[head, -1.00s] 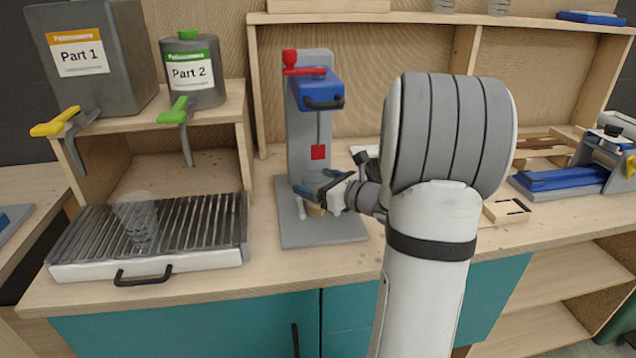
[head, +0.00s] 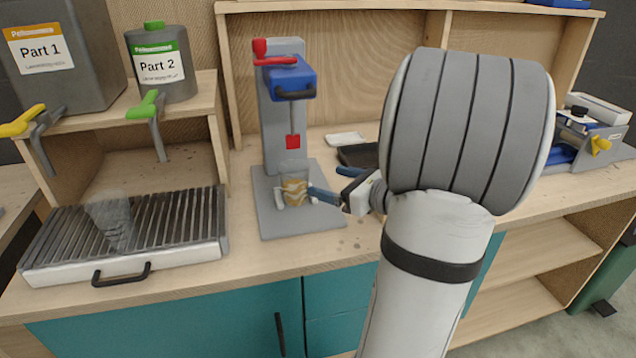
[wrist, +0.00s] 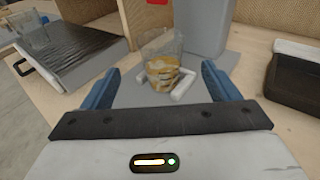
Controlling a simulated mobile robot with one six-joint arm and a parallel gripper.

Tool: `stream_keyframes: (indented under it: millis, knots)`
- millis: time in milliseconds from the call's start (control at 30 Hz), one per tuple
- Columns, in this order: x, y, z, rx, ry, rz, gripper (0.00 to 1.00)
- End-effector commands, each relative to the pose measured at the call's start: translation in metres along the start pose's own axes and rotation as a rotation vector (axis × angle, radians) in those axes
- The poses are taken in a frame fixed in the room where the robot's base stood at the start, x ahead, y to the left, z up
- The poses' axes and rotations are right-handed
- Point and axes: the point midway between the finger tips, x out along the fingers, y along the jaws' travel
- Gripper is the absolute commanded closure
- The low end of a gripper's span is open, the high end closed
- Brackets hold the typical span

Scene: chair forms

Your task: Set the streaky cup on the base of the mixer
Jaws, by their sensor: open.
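The streaky cup (head: 294,188), clear with brown streaks inside, stands upright on the grey base (head: 272,222) of the mixer (head: 285,115), below its red paddle. In the wrist view the cup (wrist: 161,66) stands beyond and between my open fingers, by the white stops on the base. My gripper (head: 335,182) is open and empty to the right of the cup, apart from it. Its blue fingers (wrist: 162,92) show at both sides in the wrist view.
A clear, empty cup (head: 112,225) stands on the slatted drip tray (head: 185,235) at left. Containers Part 1 (head: 75,85) and Part 2 (head: 175,85) stand on the shelf above. A dark tray (head: 358,155) lies behind my gripper.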

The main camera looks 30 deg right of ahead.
Motion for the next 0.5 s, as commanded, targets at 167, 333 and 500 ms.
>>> stream_keyframes:
  millis: [167,333,500]
  knots:
    - [0.015,0.048,-0.003,-0.141,0.088,0.155,0.18]
    - [0.025,0.155,-0.026,-0.564,0.277,0.547,0.18]
    - [-0.004,0.229,-0.057,-1.119,0.401,0.97,0.18]
